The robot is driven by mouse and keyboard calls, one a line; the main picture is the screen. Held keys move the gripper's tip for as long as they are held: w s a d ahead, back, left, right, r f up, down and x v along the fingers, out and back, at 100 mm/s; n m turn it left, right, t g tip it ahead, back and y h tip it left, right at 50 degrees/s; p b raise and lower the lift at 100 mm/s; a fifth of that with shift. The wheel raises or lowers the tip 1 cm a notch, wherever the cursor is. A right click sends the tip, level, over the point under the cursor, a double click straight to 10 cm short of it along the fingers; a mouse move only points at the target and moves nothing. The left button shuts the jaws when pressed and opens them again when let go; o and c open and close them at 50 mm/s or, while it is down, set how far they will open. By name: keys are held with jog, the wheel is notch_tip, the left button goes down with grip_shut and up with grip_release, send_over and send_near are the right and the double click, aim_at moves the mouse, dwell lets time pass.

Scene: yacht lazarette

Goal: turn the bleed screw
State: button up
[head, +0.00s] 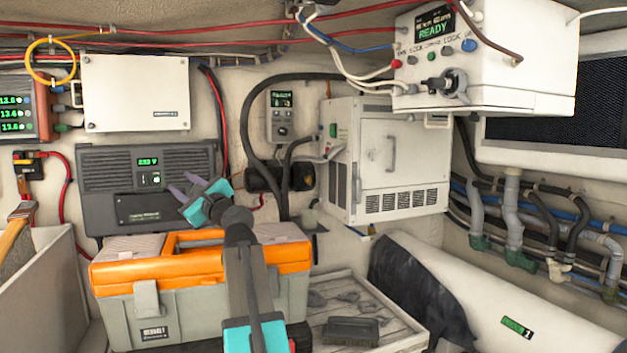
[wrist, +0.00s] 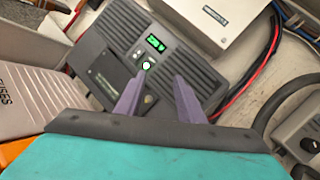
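I cannot make out a bleed screw for certain in either view. My gripper (head: 182,184) is in front of the dark grey ribbed unit (head: 97,190) on the back wall, above the orange-lidded toolbox. Its two purple fingers are apart with nothing between them. In the wrist view my gripper (wrist: 162,76) points at the same ribbed unit (wrist: 195,66), which has a green lit display (wrist: 155,43) and a small round lit control (wrist: 147,65). The fingertips appear just below that control in the picture; I cannot tell the distance to it.
The grey toolbox with orange lid (head: 200,262) stands below my arm. A white cabinet (head: 385,160) and a white control box reading READY (head: 480,75) are to the right. Hoses and pipes (head: 515,215) run along the right wall. A slatted crate (head: 390,318) is at lower centre.

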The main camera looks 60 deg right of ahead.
jog(key=s+d+f+m+g+h+p, duration=0.1)
jog(key=s+d+m+g+h+p, duration=0.35)
jog(key=s+d, duration=1.15)
jog(key=m+g+h+b, duration=0.1)
jog(key=m+h+b, duration=0.15)
jog(key=m, duration=0.55)
send_near(310, 180)
jog(key=shift+h, duration=0.4)
jog(key=p+v, duration=0.1)
jog(key=v, duration=0.5)
jog(key=shift+w, duration=0.1)
jog(key=shift+p+x, duration=1.3)
jog(key=shift+x, duration=5.65)
jog(key=shift+a+f, duration=0.1)
jog(key=shift+f, duration=0.05)
jog(key=shift+c, duration=0.4)
grip_shut()
